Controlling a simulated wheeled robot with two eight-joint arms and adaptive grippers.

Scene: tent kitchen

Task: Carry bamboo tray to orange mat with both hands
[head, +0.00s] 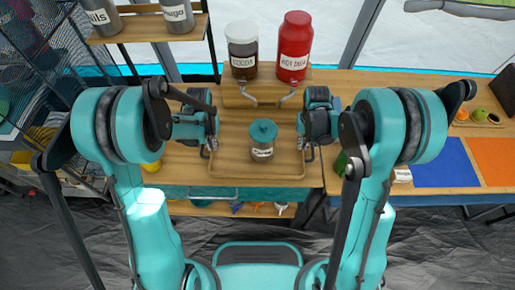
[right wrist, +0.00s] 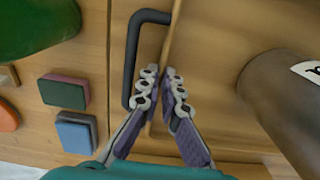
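The bamboo tray (head: 240,170) lies on the wooden table between my two grippers. A grey canister (head: 262,150) with a teal lid stands upright on it. My left gripper (head: 210,148) is at the tray's left side; its fingers are too small to judge. My right gripper (head: 307,153) is at the tray's right side. In the right wrist view its fingers (right wrist: 160,76) stand apart, either side of the tray's thin edge (right wrist: 173,45), beside a dark handle (right wrist: 130,60). The orange mat (head: 493,158) lies flat at the far right, partly cut off.
A blue mat (head: 445,165) lies left of the orange mat. Behind the tray, a brown dispenser (head: 242,55) and a red dispenser (head: 294,50) stand on a wooden stand. A green item and small blocks (right wrist: 76,132) lie right of the tray. Fruit (head: 480,114) sits behind the mats.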

